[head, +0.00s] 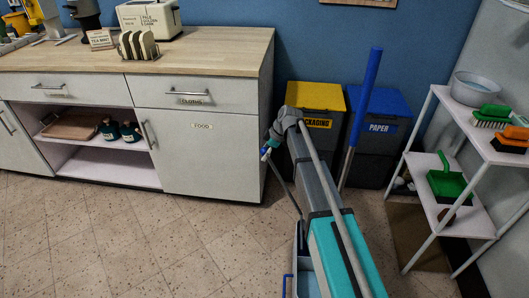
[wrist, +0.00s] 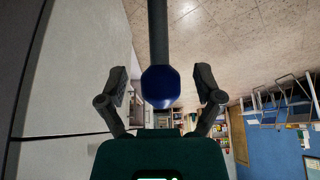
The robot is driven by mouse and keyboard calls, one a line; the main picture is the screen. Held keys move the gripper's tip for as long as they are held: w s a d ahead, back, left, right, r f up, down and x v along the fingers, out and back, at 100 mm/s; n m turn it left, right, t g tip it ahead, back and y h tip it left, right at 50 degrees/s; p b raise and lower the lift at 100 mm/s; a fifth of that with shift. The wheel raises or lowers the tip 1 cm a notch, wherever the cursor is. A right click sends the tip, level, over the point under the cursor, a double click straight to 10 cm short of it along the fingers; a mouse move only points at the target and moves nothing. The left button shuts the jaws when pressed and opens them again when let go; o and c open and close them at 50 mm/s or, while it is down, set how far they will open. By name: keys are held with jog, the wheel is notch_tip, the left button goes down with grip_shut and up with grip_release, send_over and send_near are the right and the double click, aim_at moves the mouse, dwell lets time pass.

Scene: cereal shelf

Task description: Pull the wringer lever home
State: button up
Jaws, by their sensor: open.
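The wringer lever shows in the wrist view as a dark rod (wrist: 158,35) ending in a blue knob (wrist: 160,88). My gripper (wrist: 162,84) is open, with one finger on either side of the knob and a visible gap on both sides. In the head view my gripper (head: 269,147) is small, at the end of my arm in front of the cupboard's right side. The thin dark lever (head: 286,188) slants from there down to the grey bucket (head: 303,262), which my arm partly hides. The wringer itself is mostly hidden.
A yellow-lidded bin (head: 315,96) and a blue-lidded bin (head: 378,104) stand at the wall. A blue-topped pole (head: 366,90) stands before them. A white rack (head: 470,130) with brushes is right. The counter (head: 200,52) is left; tiled floor (head: 130,240) before it is clear.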

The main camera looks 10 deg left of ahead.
jog(key=shift+r, duration=0.1)
jog(key=p+v, duration=0.6)
jog(key=v, duration=0.1)
dwell(0.7)
dwell(0.4)
jog(key=s+d+f+m+h, duration=0.2)
jog(key=s+d+m+h, duration=0.3)
jog(key=s+d+m, duration=1.6)
jog(key=s+r+n+p, duration=0.1)
jog(key=s+r+p, duration=0.1)
jog(key=r+p, duration=0.9)
jog(key=s+d+r+n+p, duration=0.1)
jog(key=s+r+p, duration=0.2)
jog(key=r+p, duration=0.9)
jog(key=shift+n, duration=0.4)
